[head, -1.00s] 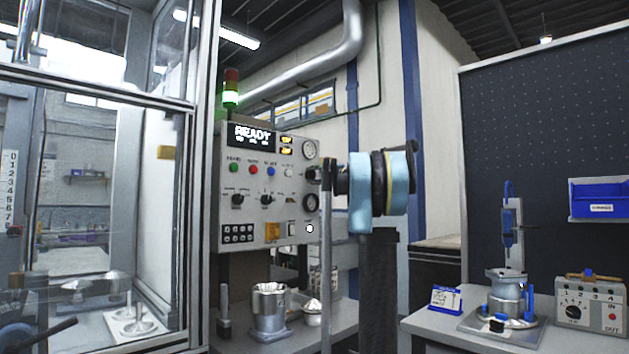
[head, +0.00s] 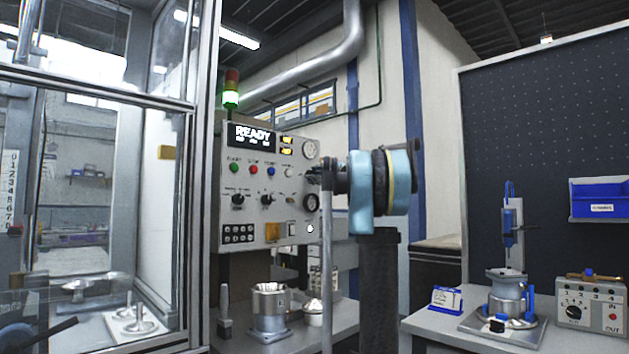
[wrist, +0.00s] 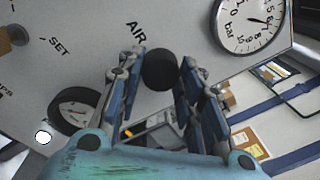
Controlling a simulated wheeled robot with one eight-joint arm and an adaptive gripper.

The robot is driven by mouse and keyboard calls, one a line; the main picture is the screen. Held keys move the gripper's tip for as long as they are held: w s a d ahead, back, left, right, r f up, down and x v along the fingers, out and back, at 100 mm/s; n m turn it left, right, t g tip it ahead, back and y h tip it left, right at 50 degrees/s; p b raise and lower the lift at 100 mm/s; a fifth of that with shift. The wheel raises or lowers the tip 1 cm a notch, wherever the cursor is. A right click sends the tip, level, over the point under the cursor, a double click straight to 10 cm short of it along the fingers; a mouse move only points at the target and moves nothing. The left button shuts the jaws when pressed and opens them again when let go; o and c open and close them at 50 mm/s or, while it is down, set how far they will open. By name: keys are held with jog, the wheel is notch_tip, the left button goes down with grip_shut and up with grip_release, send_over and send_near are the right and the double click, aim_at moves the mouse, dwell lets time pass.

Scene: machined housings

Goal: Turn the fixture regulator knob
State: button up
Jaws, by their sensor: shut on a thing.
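The regulator knob (wrist: 158,68) is a round black knob beside the word AIR on the pale grey panel. My gripper (wrist: 161,74) is shut on it, with one blue-padded finger on each side in the wrist view. In the head view my gripper (head: 318,178) reaches the right edge of the control panel (head: 235,210), and the knob cannot be made out there. A round bar gauge (wrist: 250,22) sits right of the knob in the wrist view; it also shows in the head view (head: 310,149).
A smaller black-rimmed gauge (wrist: 78,110) lies below left of the knob. The panel's display (head: 251,134) reads READY, and the stack light (head: 230,98) is green. A glazed enclosure (head: 202,150) stands left; a bench (head: 420,327) with a fixture (head: 507,290) stands right.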

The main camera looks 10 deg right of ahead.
jog(key=shift+f+m, duration=0.1)
jog(key=shift+m, duration=1)
jog(key=o, duration=1.1)
jog(key=v, duration=1.1)
jog(key=shift+s+d, duration=0.15)
jog(key=shift+s, duration=0.2)
